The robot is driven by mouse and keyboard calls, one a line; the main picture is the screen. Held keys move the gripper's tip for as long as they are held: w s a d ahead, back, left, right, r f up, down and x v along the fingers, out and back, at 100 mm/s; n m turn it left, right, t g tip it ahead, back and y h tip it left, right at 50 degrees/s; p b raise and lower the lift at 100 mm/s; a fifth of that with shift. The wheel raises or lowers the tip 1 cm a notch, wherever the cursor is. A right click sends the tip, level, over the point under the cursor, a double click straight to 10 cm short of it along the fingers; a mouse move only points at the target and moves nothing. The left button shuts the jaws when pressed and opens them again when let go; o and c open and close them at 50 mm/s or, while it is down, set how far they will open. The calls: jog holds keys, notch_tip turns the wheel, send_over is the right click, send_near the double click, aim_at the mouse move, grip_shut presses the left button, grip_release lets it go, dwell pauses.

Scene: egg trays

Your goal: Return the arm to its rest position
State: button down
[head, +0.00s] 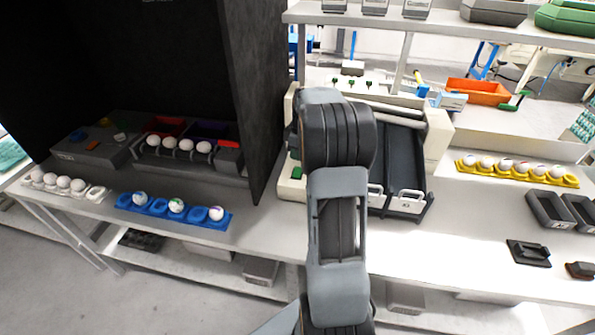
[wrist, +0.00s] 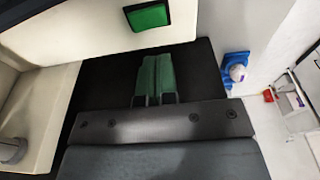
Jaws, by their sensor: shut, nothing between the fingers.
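My arm (head: 338,200) rises from the bottom middle of the head view, in front of the table and the pale machine behind it. Its upper part bends over the front of that machine. My gripper (wrist: 156,64) shows in the wrist view as two green-grey fingers side by side, shut with nothing between them. It is hidden behind the arm in the head view.
A blue egg tray (head: 158,207) with white eggs also shows in the wrist view (wrist: 235,63). A yellow egg tray (head: 568,181) stands right, a white tray (head: 96,193) far left. A dark cabinet wall (head: 250,110) stands left of the arm. Black bins (head: 548,210) lie right.

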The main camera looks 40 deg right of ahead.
dwell(0.3)
jog(key=shift+f+m, duration=0.15)
jog(key=shift+m, duration=0.85)
jog(key=s+f+m, duration=0.1)
jog(key=s+a+f+m, duration=0.1)
jog(key=m, duration=0.1)
jog(key=shift+s+g, duration=0.1)
jog(key=shift+g, duration=0.2)
jog(key=s+a+r+m+t, duration=0.1)
jog(key=s+a+r, duration=0.1)
jog(key=s+a, duration=0.3)
jog(key=s+a+r+m+t, duration=0.1)
jog(key=s+a+r, duration=0.2)
jog(key=a, duration=0.7)
jog(key=s+a+r+m+t+h, duration=0.1)
jog(key=s+a+r, duration=0.2)
jog(key=s+a, duration=0.4)
jog(key=shift+s+a+r, duration=0.25)
jog(key=shift+s+a, duration=0.05)
jog(key=shift+s, duration=0.2)
jog(key=shift+a, duration=0.1)
